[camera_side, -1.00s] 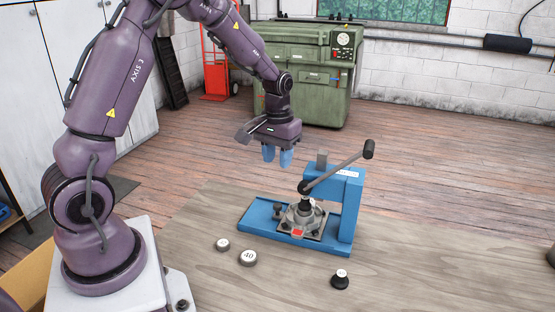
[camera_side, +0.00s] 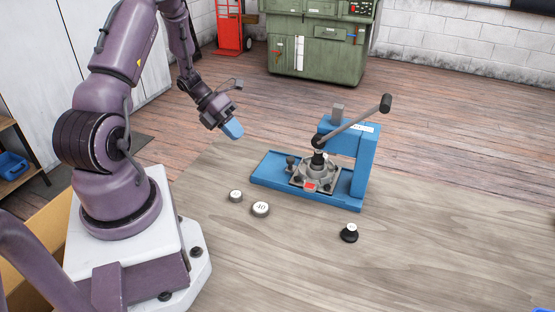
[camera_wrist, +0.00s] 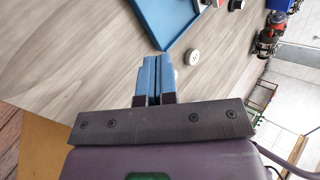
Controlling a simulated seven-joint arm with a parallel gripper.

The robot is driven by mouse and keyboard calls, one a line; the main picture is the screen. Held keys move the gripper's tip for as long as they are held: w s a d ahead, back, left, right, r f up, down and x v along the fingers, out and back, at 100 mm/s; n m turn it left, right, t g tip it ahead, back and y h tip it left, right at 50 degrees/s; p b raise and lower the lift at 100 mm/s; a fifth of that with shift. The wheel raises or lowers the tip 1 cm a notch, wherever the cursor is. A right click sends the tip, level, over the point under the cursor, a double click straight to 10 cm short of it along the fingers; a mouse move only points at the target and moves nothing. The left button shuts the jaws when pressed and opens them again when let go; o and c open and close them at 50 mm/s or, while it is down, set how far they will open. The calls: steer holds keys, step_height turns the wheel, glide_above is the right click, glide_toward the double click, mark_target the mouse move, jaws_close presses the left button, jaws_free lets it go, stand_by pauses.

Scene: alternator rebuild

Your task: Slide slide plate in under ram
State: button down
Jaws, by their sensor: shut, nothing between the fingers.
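The blue press (camera_side: 362,160) stands on the wooden table, with its lever (camera_side: 355,120) slanting up to the right and its ram (camera_side: 318,155) pointing down. The slide plate (camera_side: 300,184), a flat grey plate with a red mark, lies on the press's blue base and carries a grey metal housing (camera_side: 320,174). The housing sits beneath the ram; whether they touch is not clear. My gripper (camera_side: 234,130) is left of the press, in the air, apart from everything. In the wrist view its blue fingers (camera_wrist: 159,78) are together and empty.
Two round discs, a small one (camera_side: 236,196) and a larger one marked 40 (camera_side: 260,209), lie left of the press front. A black knobbed piece (camera_side: 349,233) stands in front of the press.

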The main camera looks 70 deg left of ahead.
mark_target(294, 163)
steer(key=w+d+f+n, duration=0.1)
steer(key=w+d+f, duration=0.1)
steer(key=f, duration=0.1)
steer(key=w+d+f+n, duration=0.2)
steer(key=w+d+f, duration=0.1)
steer(key=shift+w, duration=0.25)
steer(key=shift+w+d+f, duration=0.15)
steer(key=shift+w+d, duration=1.05)
steer(key=shift+w, duration=0.05)
steer(key=shift+w+d, duration=0.35)
steer(key=shift+w+d, duration=1.5)
